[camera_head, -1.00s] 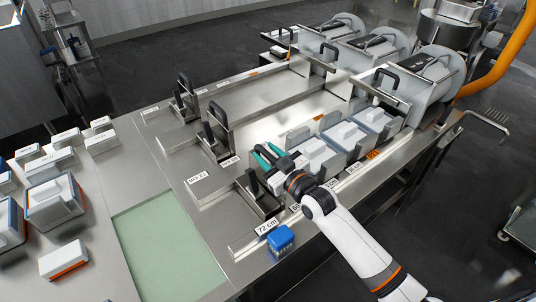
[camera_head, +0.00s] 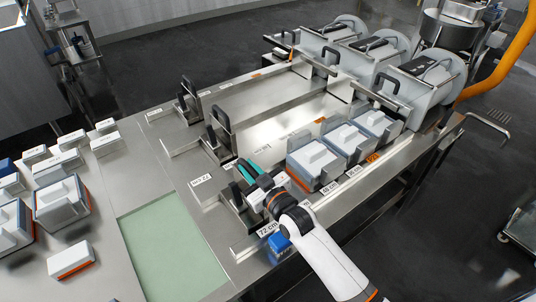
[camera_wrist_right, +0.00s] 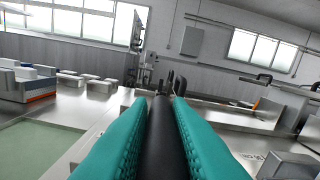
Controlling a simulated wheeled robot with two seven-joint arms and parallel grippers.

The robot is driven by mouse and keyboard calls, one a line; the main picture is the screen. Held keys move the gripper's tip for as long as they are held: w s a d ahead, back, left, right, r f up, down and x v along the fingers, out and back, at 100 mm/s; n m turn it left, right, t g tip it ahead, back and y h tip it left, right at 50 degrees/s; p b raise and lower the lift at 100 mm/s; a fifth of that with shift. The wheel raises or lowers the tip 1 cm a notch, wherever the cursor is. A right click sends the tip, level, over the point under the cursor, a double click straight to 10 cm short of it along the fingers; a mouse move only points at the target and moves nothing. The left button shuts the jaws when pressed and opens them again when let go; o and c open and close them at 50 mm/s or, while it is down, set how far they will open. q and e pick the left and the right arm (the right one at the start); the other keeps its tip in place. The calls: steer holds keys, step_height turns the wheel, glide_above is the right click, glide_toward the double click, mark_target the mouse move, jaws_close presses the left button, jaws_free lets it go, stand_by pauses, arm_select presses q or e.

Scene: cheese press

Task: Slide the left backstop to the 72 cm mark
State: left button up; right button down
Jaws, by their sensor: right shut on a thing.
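The left backstop (camera_head: 233,213) is a dark metal plate on a base in the nearest lane, with a black upright handle. My right gripper (camera_head: 247,171) is shut on this handle. In the right wrist view its teal fingers (camera_wrist_right: 160,120) press on both sides of the black handle (camera_wrist_right: 160,145). The 72 cm label (camera_head: 268,229) is on the lane's front rail. The backstop stands roughly level with that label; my wrist and arm hide part of it, so the exact alignment cannot be told. My left gripper is not in view.
Several white-and-grey moulds (camera_head: 313,163) lie in the nearest lane between backstop and press (camera_head: 425,85). Another backstop (camera_head: 220,130) stands in the middle lane. A green mat (camera_head: 170,250) lies at left.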

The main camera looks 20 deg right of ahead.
steer(key=s+a+p, duration=0.1)
steer(key=s+a, duration=0.1)
steer(key=a, duration=0.3)
steer(key=shift+a, duration=0.4)
steer(key=c, duration=1.4)
jaws_free()
steer(key=shift+a, duration=0.15)
steer(key=shift+o, duration=0.2)
steer(key=v, duration=1.2)
steer(key=shift+b, duration=0.4)
